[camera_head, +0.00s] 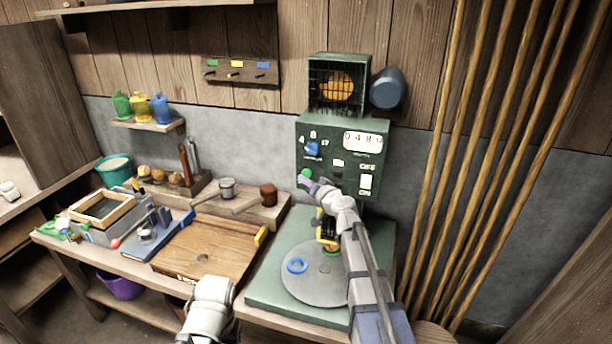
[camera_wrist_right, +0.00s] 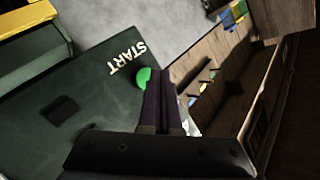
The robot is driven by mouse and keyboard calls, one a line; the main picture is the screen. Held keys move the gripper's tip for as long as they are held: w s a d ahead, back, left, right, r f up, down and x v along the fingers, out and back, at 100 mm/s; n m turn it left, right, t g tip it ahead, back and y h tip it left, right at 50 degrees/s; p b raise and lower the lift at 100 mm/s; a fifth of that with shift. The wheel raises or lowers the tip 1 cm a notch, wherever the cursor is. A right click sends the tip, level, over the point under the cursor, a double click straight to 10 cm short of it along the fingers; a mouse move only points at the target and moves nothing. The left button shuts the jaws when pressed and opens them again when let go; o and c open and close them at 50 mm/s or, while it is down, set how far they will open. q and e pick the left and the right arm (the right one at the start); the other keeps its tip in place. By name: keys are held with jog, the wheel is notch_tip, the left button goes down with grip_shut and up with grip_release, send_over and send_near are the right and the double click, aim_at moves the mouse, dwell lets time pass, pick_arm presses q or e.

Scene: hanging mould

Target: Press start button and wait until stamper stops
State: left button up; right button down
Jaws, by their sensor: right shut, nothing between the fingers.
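The green machine's panel (camera_head: 341,135) carries a green start button (camera_head: 305,174) at its lower left. In the right wrist view the button (camera_wrist_right: 144,77) lies beside the START lettering (camera_wrist_right: 127,58). My right gripper (camera_head: 309,182) is shut and empty, its tips at the button; in the wrist view its fingertips (camera_wrist_right: 160,74) overlap the button's edge. I cannot tell whether it is pressed in. My left gripper is not visible.
The panel has a blue knob (camera_head: 313,149), a number display (camera_head: 362,142) and an OFF/ON switch (camera_head: 365,182). A wooden workbench board (camera_head: 206,246) and tools stand left of the machine. Long wooden poles (camera_head: 470,160) lean at the right.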

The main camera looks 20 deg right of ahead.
jog(key=shift+w, duration=0.15)
jog(key=shift+w+d, duration=0.2)
jog(key=shift+d, duration=0.05)
jog(key=shift+w+d, duration=0.25)
jog(key=shift+w, duration=0.15)
dwell(0.9)
jog(key=shift+s+a, duration=0.1)
jog(key=shift+s, duration=0.05)
jog(key=shift+s+a, duration=0.4)
jog(key=shift+s, duration=0.2)
